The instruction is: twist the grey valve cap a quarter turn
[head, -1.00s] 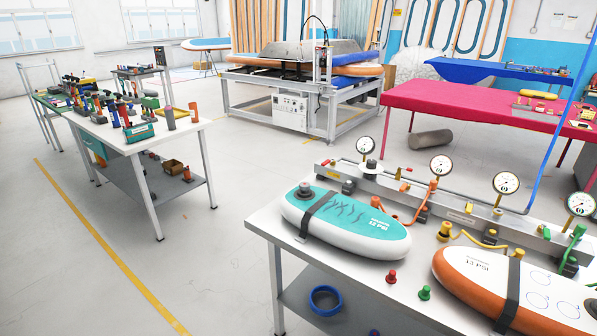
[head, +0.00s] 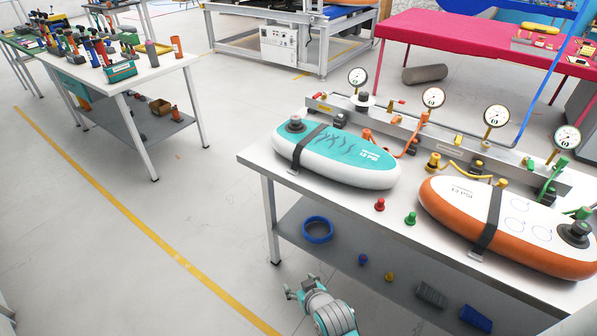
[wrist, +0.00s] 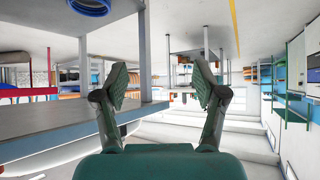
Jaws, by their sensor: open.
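A dark grey valve cap (head: 295,124) stands on the left end of the teal and white board (head: 350,177), on the near workbench. A second dark cap (head: 575,232) stands on the right end of the orange and white board (head: 515,253). My gripper (head: 299,284) is low in the head view, in front of the bench and below its top, well apart from both caps. The wrist view shows its two fingers (wrist: 160,88) spread with nothing between them. Neither cap shows in the wrist view.
Dark straps cross both boards. Pressure gauges (head: 433,97) and coloured hoses line a rail behind them. Red (head: 380,204) and green (head: 411,218) plugs sit at the bench's front. A blue ring (head: 317,229) lies on the lower shelf. The floor left of the bench is clear.

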